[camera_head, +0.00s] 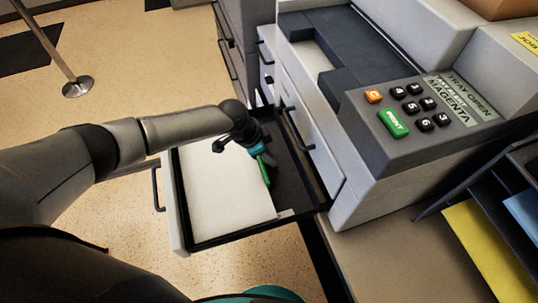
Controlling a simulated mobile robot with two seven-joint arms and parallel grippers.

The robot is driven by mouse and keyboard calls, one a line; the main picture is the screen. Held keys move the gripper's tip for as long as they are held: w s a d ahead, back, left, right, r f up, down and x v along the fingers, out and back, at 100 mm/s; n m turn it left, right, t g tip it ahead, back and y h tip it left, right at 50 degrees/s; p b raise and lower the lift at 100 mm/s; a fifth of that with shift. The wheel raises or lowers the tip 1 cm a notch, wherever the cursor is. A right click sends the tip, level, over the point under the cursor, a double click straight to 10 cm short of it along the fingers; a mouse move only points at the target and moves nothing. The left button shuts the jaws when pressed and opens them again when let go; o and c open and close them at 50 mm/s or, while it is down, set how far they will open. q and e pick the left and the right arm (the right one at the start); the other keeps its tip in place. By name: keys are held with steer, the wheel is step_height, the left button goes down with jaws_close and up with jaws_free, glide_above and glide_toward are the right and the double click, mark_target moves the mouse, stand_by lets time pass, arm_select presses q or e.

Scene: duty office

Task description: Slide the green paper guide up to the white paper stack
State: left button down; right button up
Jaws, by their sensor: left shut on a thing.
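The green paper guide (264,172) is a narrow upright piece inside the pulled-out paper tray (243,238) of the printer. The white paper stack (222,195) lies flat in the left part of this tray. The guide is at the right edge of the stack; I cannot tell whether they touch. My left gripper (258,151) reaches in from the left above the stack and is shut on the top of the guide. The gripper and wrist hide the guide's upper end and the stack's far corner. My right gripper is not in view.
The printer (350,195) stands right of the tray, with a keypad panel (410,110) on top. A shelf rack (500,215) with coloured sheets is at the far right. A metal post (76,86) stands on the floor at upper left. The tray's dark floor (291,185) right of the guide is bare.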

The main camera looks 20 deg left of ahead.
arm_select(q)
steer(key=shift+s+a+p, duration=0.25)
steer(key=shift+a+p, duration=0.1)
steer(key=shift+a, duration=0.05)
steer(key=c, duration=0.7)
jaws_free()
steer(key=p+v, duration=0.3)
steer(key=v, duration=1.2)
steer(key=shift+s+p, duration=0.1)
steer(key=shift+p, duration=0.2)
